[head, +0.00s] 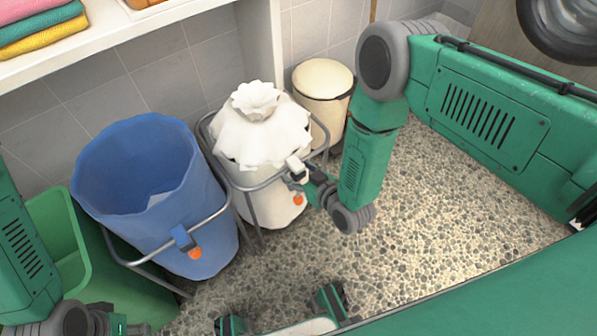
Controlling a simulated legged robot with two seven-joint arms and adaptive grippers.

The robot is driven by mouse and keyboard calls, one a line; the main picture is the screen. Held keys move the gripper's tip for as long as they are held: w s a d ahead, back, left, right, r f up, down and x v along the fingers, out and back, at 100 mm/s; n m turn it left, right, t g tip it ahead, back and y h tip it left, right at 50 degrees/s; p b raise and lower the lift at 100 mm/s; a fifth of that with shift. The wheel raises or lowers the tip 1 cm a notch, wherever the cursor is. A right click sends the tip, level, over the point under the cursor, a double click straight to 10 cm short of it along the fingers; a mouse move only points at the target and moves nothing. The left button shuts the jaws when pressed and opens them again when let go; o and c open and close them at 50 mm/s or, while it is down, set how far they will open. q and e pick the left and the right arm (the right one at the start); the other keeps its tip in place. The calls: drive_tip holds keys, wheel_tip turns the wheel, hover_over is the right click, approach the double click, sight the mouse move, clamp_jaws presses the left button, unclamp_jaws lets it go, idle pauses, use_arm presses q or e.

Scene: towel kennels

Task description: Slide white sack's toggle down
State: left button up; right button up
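The white sack (262,132) hangs in a grey metal frame, its top gathered into a ruffled neck. Its toggle (293,164) looks like a small pale block at the front right of the frame rim, with an orange knob (298,200) below. My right gripper (308,178) is right at the toggle, coming in from the right. Its fingers are small and overlap the toggle, so I cannot tell if they grip it. My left gripper (112,322) is low at the bottom left, partly cut off, away from the sack; its fingers are unclear.
An open blue sack (105,190) in a similar frame stands left of the white one, with a blue toggle (182,238). A green bin (70,240) is at far left. A cream lidded bin (323,82) stands behind. A shelf (130,40) holds towels. Pebbled floor at right is clear.

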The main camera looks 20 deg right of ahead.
sight(299, 198)
clamp_jaws()
wheel_tip(299, 198, down, 9)
drive_tip(key=b, duration=0.6)
drive_tip(key=shift+s, duration=0.1)
drive_tip(key=shift+o, duration=0.4)
unclamp_jaws()
drive_tip(key=shift+f, duration=0.1)
drive_tip(key=shift+o, duration=0.4)
drive_tip(key=v, duration=1.1)
drive_tip(key=shift+s+r, duration=0.25)
drive_tip(key=shift+s, duration=0.05)
drive_tip(key=shift+d, duration=0.2)
